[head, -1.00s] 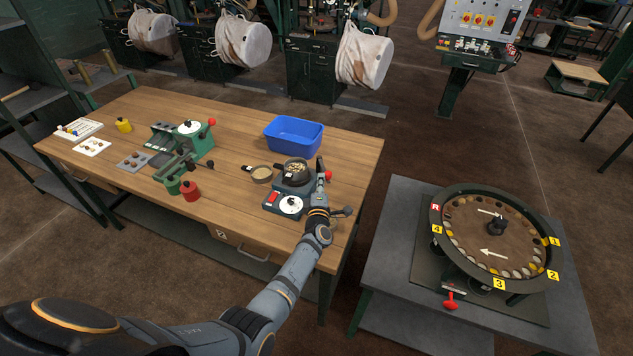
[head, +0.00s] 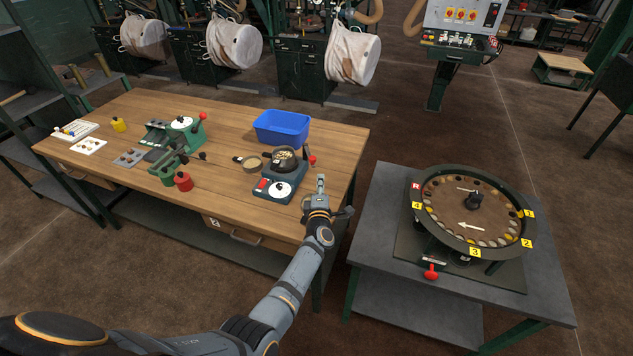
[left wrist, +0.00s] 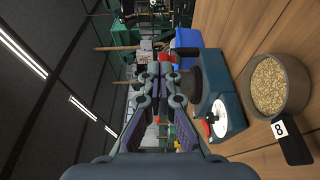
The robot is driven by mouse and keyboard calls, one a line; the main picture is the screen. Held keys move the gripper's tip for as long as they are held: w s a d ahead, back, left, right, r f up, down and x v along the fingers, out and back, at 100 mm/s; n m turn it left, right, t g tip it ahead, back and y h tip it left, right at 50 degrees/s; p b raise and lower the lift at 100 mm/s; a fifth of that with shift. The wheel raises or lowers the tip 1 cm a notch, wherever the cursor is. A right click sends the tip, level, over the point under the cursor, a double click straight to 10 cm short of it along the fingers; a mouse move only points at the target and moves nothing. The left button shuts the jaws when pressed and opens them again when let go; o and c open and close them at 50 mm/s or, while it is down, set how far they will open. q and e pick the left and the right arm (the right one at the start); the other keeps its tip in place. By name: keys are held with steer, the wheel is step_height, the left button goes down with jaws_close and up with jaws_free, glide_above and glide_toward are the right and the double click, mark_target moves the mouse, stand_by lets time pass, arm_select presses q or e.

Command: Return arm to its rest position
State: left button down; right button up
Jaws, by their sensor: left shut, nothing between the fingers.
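My left arm reaches across the lower middle of the head view to the right end of the wooden workbench. Its gripper (head: 320,188) is shut and empty beside the bench's right edge. It stands just right of the blue-grey device (head: 274,187) with a white dial and a dark pan of pale pieces (head: 284,160), apart from it. In the left wrist view the closed fingers (left wrist: 158,82) show in the middle, with the device's white dial (left wrist: 222,118) to the right. My right gripper is not in view.
A handled pan of grain (head: 252,162) stands left of the device, and a blue bin (head: 282,127) behind it. A green machine (head: 172,145) is farther left. A round sorting table (head: 473,212) with numbered tags stands on a grey table to the right. Floor shows between the tables.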

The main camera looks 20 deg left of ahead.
arm_select(q)
steer(key=s+d+f+m+g+h, duration=0.1)
steer(key=s+f+m+g+h, duration=0.2)
steer(key=s+m, duration=0.45)
steer(key=s+f+m+g+h, duration=0.25)
steer(key=s+m+h, duration=0.25)
steer(key=s+m, duration=0.25)
steer(key=s+a+r+m+g+y, duration=0.2)
steer(key=s+a+m+g, duration=0.2)
steer(key=s, duration=0.8)
steer(key=s+a+r+m+g+y, duration=0.1)
steer(key=s+a+m+g+y, duration=0.3)
steer(key=s, duration=0.8)
step_height(320, 180, down, 27)
steer(key=s+a+n+g+h, duration=0.1)
steer(key=s+a+g+h, duration=0.1)
steer(key=s+f, duration=1.5)
steer(key=s, duration=0.3)
steer(key=shift+a+f+n+g, duration=0.3)
steer(key=shift+a+f+g, duration=0.1)
steer(key=shift+a+g, duration=0.05)
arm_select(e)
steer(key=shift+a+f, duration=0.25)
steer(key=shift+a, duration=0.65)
